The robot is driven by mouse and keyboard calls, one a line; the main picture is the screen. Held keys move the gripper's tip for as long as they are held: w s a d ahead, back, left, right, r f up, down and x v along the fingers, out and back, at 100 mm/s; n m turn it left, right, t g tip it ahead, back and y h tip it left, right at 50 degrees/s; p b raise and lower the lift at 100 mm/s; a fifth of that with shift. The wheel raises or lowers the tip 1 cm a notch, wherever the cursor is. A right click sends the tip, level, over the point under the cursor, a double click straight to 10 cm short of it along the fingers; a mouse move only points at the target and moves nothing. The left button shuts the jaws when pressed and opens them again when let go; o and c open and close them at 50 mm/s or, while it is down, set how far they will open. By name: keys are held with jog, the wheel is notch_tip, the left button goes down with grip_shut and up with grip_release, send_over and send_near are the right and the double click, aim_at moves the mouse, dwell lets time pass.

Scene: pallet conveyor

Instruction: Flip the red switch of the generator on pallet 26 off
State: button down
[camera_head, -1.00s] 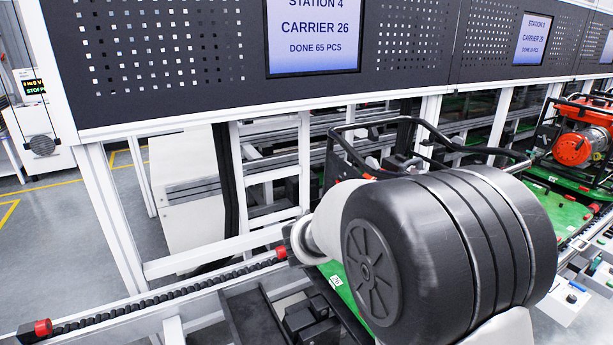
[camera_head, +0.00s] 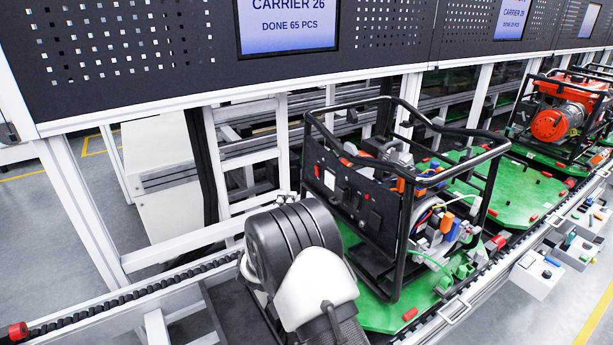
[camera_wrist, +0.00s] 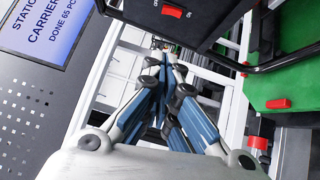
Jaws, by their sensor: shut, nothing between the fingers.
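The generator (camera_head: 405,220) stands on a green pallet (camera_head: 378,316) at the middle of the head view, below the screen reading CARRIER 26 (camera_head: 287,8). It has a black tube frame and a dark front panel with switches. In the wrist view the red switch (camera_wrist: 172,11) shows on the dark panel (camera_wrist: 195,20) at the top; whether it is on or off I cannot tell. My gripper (camera_wrist: 164,62) is shut and empty in the wrist view, its blue-grey fingers together, below and left of the switch and apart from it in the picture. In the head view my arm hides the fingers.
The conveyor rail (camera_head: 130,300) runs along the front left, with a red end piece (camera_head: 18,331). A dark perforated board (camera_head: 120,50) spans above. Another red generator (camera_head: 562,115) stands farther right. Grey control boxes (camera_head: 535,272) line the right side. A red block (camera_wrist: 278,104) lies on the green surface.

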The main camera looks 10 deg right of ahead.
aim_at(316, 171)
jog(key=s+d+b+x, duration=0.1)
jog(key=d+b+x, duration=0.1)
jog(key=x, duration=1)
jog(key=shift+w+d+r, duration=0.15)
jog(key=shift+d, duration=0.25)
